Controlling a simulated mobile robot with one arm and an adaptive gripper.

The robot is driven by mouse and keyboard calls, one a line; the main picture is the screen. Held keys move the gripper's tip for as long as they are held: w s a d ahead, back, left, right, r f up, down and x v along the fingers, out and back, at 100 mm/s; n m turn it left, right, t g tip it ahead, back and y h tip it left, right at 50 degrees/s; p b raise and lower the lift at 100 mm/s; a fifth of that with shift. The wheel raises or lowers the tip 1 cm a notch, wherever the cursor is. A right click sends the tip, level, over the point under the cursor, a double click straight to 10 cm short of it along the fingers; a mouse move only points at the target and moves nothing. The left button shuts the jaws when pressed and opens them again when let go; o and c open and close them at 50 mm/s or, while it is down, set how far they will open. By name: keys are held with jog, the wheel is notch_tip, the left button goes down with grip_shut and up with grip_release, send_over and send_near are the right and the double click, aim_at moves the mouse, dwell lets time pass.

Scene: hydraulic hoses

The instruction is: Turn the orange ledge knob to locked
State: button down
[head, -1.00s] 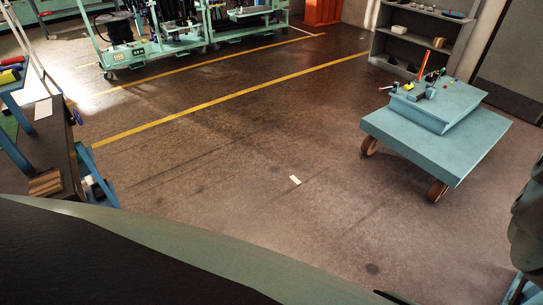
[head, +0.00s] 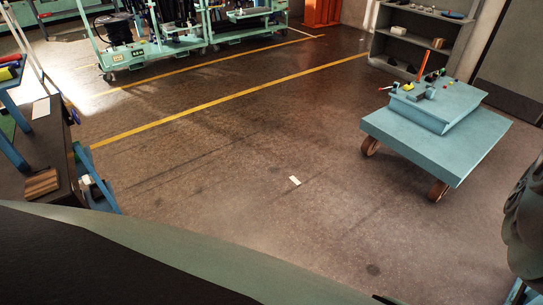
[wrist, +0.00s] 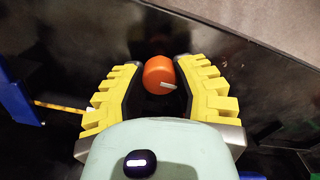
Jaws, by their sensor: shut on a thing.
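The inner finger pads are dark, so the exact contact is hard to see. I see no lock markings around the knob. The knob and gripper do not show in the head view.
In the head view a blue cart (head: 435,140) stands at the right on open floor. Green trolleys (head: 180,40) stand at the back left, and a grey shelf (head: 420,35) at the back right. A dark bench (head: 45,150) is at the left.

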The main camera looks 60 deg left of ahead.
jog(key=c, duration=0.9)
grip_release()
notch_tip(320, 180, up, 12)
